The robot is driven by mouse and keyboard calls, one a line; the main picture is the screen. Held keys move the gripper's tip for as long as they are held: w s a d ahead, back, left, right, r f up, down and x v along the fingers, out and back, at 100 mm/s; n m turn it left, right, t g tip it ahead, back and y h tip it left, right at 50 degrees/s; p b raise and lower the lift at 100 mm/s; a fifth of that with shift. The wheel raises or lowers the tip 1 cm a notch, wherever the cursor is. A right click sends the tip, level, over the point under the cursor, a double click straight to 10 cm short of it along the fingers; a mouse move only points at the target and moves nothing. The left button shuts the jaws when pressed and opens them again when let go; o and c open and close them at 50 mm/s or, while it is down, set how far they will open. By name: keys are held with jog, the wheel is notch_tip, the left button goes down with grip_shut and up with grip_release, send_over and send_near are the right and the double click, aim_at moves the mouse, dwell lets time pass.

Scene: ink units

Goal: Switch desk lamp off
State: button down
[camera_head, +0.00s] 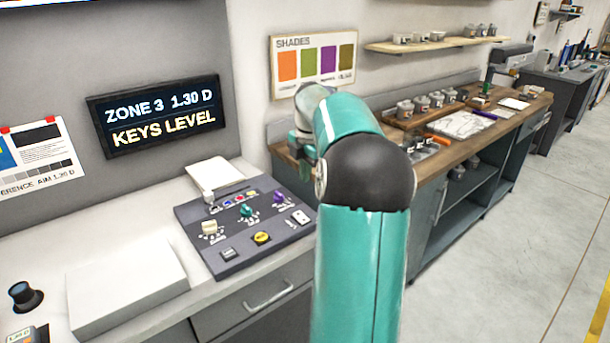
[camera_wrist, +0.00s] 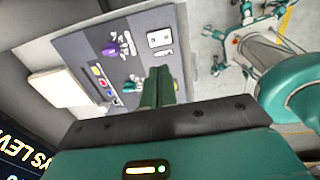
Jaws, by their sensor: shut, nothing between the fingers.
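A dark, angular fixture that looks like a desk lamp (camera_head: 508,55) stands at the far end of the wooden bench in the head view. Whether it is lit cannot be told. A grey control panel (camera_head: 228,257) lies on the near counter, with a white rocker switch (camera_head: 300,217) at its right edge. The switch also shows in the wrist view (camera_wrist: 160,38); its label is unreadable. My gripper (camera_wrist: 160,72) is shut and empty, pointing over the panel.
A white block (camera_head: 127,290) lies left of the panel. The wooden bench (camera_head: 455,150) holds several pots. The floor (camera_head: 510,240) at right is clear.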

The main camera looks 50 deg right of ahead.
aim_at(298, 215)
jog(key=shift+s, duration=0.1)
jog(key=shift+w+r, duration=0.2)
jog(key=shift+w, duration=0.55)
jog(key=f, duration=0.4)
jog(key=w+f, duration=0.1)
jog(key=f, duration=0.9)
jog(key=shift+w+d, duration=0.25)
jog(key=shift+w, duration=0.1)
jog(key=shift+w+f, duration=0.1)
jog(key=shift+f, duration=0.15)
